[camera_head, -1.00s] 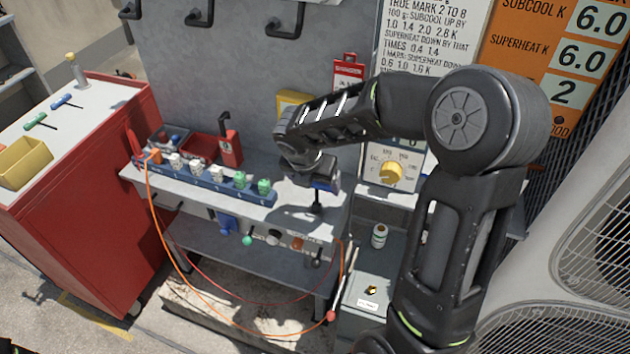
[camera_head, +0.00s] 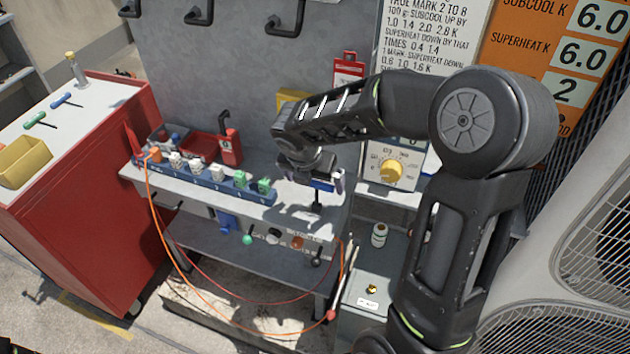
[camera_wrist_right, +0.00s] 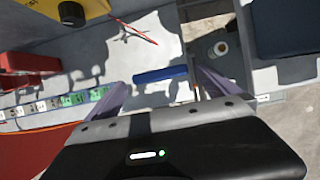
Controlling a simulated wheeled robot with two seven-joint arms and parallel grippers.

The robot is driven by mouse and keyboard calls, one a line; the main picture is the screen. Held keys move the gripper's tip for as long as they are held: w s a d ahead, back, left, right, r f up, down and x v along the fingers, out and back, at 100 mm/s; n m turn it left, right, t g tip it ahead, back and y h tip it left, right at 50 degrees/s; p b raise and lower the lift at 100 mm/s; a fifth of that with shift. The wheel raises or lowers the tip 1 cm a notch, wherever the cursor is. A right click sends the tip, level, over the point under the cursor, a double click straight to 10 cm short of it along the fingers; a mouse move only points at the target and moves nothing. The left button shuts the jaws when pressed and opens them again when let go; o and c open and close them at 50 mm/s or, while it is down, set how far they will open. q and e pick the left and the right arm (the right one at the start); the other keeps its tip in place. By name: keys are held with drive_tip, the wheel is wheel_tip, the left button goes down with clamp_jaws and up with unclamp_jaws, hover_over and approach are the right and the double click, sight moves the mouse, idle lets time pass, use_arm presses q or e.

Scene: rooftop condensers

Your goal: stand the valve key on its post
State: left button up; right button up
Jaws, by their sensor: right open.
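The valve key has a blue bar handle (camera_head: 323,185) on a dark upright stem (camera_head: 316,206), near the right end of the grey bench. My right gripper (camera_head: 318,178) is at the handle and partly hides it. In the right wrist view the blue bar (camera_wrist_right: 160,74) lies crosswise between the spread fingers of my right gripper (camera_wrist_right: 164,86), with gaps beside its ends. The jaws are open. The foot of the stem is too small and shaded to tell how it meets its post. My left gripper is not in view.
A blue rack (camera_head: 215,186) with white and green valves lies along the bench, left of the gripper. A red bottle (camera_head: 230,148) stands behind it. A yellow-knobbed panel (camera_head: 391,171) is close on the right. An orange hose (camera_head: 165,255) loops in front.

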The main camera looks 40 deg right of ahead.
drive_tip(key=v, duration=0.6)
drive_tip(key=shift+r, duration=0.3)
drive_tip(key=shift+s+a, duration=0.1)
drive_tip(key=shift+a, duration=0.05)
drive_tip(key=w+a+f+m+t+y, duration=0.2)
drive_tip(key=w+a+m+y, duration=0.15)
drive_tip(key=a+m, duration=0.3)
drive_tip(key=s+a+f+m+y, duration=0.1)
drive_tip(key=a+f+m+y, duration=0.3)
drive_tip(key=a+f+m, duration=1)
drive_tip(key=s+a+f+m+g, duration=0.2)
drive_tip(key=s+f+m, duration=0.1)
drive_tip(key=s+f, duration=0.6)
drive_tip(key=s+a+f+m+g, duration=0.2)
drive_tip(key=s+a+f+m, duration=0.1)
drive_tip(key=s+f, duration=0.6)
drive_tip(key=s, duration=0.3)
drive_tip(key=shift+a+f, duration=0.2)
drive_tip(key=shift+a, duration=0.05)
